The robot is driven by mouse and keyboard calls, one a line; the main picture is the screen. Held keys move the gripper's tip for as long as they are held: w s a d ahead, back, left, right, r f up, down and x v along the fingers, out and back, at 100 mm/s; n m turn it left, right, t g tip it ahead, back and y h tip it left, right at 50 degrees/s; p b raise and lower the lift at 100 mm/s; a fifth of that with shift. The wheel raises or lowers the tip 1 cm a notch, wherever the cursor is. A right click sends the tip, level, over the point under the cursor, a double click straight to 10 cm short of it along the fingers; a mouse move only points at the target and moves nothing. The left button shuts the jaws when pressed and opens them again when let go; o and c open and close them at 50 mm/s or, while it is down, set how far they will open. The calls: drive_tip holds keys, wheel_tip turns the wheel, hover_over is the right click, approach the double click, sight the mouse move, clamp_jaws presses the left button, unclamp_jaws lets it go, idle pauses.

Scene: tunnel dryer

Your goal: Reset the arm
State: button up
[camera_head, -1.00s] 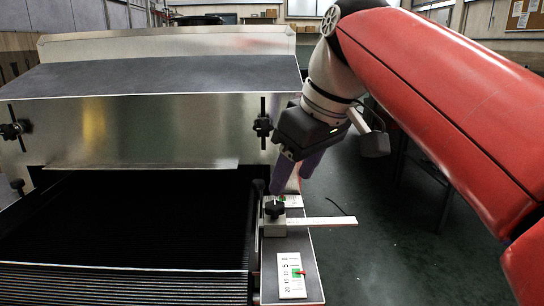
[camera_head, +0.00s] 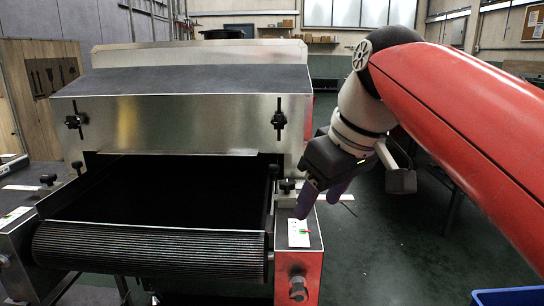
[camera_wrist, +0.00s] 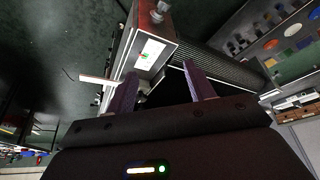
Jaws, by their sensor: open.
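My gripper (camera_head: 322,195) hangs at the end of my red arm, to the right of the dryer's front right corner. In the wrist view its two purple fingers (camera_wrist: 160,90) are spread apart with nothing between them. The tunnel dryer (camera_head: 190,112) is a steel hood with a dark opening and a ribbed conveyor belt (camera_head: 150,248) at its front. A white scale plate (camera_head: 298,233) with a small green mark lies on the right side rail, near my fingers. It also shows in the wrist view (camera_wrist: 151,54), beyond the fingers.
Black clamp knobs (camera_head: 279,119) stick out of the hood front. A light flat strip (camera_head: 335,197) juts right from the rail, behind my gripper. A blue bin (camera_head: 508,297) stands at the bottom right. The green floor (camera_head: 385,265) right of the dryer is open.

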drive_tip(key=s+d+f+m+h, duration=0.1)
drive_tip(key=s+d+f+m, duration=0.1)
drive_tip(key=f, duration=0.5)
drive_tip(key=s+d+f+m+t+h, duration=0.1)
drive_tip(key=s+d+f+m, duration=0.2)
drive_tip(key=s+f, duration=0.2)
drive_tip(key=s+d+f+m+t, duration=0.1)
drive_tip(key=s+d+f+m, duration=0.1)
drive_tip(key=f, duration=0.8)
drive_tip(key=shift+s+d+f+m+h, duration=0.3)
drive_tip(key=shift+s+d+f+h, duration=0.15)
drive_tip(key=shift+s, duration=0.25)
